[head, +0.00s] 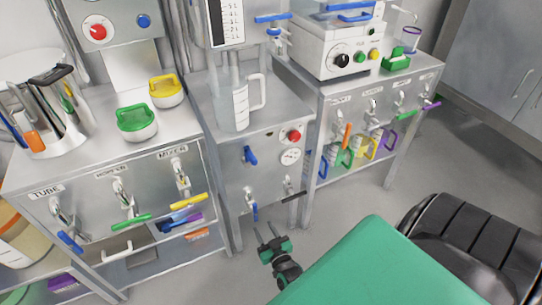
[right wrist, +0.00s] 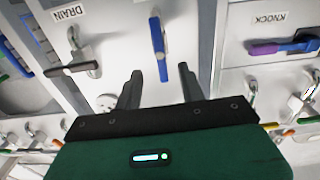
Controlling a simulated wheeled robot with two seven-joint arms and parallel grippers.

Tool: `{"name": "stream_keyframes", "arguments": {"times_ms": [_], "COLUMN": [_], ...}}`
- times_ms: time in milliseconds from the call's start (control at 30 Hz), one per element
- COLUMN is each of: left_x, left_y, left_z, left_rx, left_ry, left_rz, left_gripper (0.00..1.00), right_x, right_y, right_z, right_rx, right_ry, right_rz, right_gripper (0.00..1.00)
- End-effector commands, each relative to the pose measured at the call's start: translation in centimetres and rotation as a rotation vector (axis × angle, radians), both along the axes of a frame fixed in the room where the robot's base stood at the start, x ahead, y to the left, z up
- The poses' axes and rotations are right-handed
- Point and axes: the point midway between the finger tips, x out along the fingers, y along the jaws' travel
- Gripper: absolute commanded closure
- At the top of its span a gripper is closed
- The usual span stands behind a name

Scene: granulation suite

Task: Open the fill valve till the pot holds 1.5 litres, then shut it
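A blue lever (head: 254,212) hangs low on the front of the middle steel cabinet; it also shows in the right wrist view (right wrist: 158,48), beyond and between my fingertips. I cannot read a label for it. My right gripper (head: 267,230) is open and empty, just in front of and below this lever; its two fingers show apart in the right wrist view (right wrist: 160,82). A steel vessel with a litre scale (head: 229,20) stands above the cabinet, its level hard to read. A clear jug (head: 240,105) stands beneath it. My left gripper is out of view.
A black-handled valve (right wrist: 72,68) marked DRAIN is close beside the lever. A bench with labelled valves (head: 125,200) stands left. Floor in front is clear.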

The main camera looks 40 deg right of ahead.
Motion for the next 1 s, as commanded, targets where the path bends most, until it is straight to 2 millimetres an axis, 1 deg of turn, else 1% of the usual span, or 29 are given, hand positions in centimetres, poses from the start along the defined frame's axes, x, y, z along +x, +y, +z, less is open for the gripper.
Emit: {"name": "stream_keyframes", "arguments": {"times_ms": [33,100,200,300,467,1000], "left_x": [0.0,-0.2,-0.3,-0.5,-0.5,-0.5], "left_y": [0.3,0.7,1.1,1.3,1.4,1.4], "left_z": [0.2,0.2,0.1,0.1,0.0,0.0], "left_rx": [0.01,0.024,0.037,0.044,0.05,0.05], "left_ry": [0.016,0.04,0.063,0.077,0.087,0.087], "left_rz": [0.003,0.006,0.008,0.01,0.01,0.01], "left_gripper": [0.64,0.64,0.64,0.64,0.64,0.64], "right_x": [-1.2,-2.5,-3.8,-4.7,-5.2,-5.1], "right_y": [0.3,0.6,0.9,1.1,1.2,1.2], "right_z": [0.0,0.1,0.0,0.0,0.0,0.0], "right_rx": [0.001,0.0,0.0,0.0,0.0,0.0], "right_ry": [0.004,0.002,0.002,0.001,-0.001,0.0], "right_rz": [0.0,0.0,0.0,0.0,0.0,0.0], "right_gripper": [0.6,0.6,0.6,0.6,0.6,0.6]}}
